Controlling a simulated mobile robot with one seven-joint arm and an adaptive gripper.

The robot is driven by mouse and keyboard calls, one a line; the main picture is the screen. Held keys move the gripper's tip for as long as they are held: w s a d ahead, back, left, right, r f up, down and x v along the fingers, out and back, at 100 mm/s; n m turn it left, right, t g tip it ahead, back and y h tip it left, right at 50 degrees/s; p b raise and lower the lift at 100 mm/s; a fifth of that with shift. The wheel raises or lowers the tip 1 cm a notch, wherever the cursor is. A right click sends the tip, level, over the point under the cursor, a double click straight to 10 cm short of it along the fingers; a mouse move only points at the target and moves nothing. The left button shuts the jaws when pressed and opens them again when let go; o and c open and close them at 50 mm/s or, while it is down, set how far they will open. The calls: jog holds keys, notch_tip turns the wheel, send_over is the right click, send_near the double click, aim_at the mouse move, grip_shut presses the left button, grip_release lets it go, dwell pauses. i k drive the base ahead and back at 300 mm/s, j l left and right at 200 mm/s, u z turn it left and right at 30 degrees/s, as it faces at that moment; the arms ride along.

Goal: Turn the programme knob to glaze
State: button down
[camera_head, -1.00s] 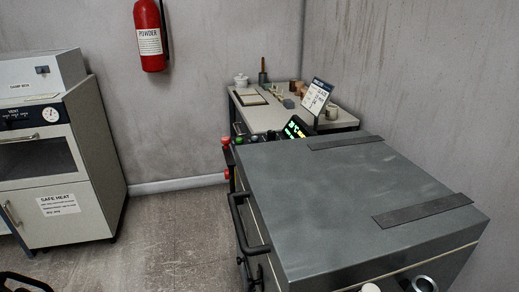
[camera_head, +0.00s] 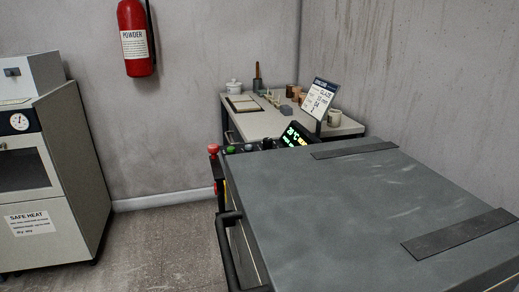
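A grey box-shaped kiln (camera_head: 350,205) fills the lower right, its lid shut. Its control panel sits at the far left corner and shows edge-on. A lit display (camera_head: 297,135) with green characters reads about 20 °C. Beside it are small dark round parts (camera_head: 267,143), one of which may be the programme knob; its marks and setting cannot be read. A red button (camera_head: 213,149) stands at the panel's left end. A propped card (camera_head: 320,97) on the table behind appears to read GLAZE. My gripper is not in view.
A dark bar handle (camera_head: 227,250) sticks out from the kiln's left side. A table (camera_head: 268,123) with pots and small tools stands behind. A white oven cabinet (camera_head: 60,205) is at left, a fire extinguisher (camera_head: 134,40) on the wall. The floor (camera_head: 155,235) between is clear.

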aim_at(267, 142)
jog(key=i+j, duration=0.1)
jog(key=j, duration=1.05)
jog(key=i+j+z, duration=0.1)
jog(key=i+j, duration=0.75)
jog(key=i+l, duration=0.35)
jog(key=i, duration=0.2)
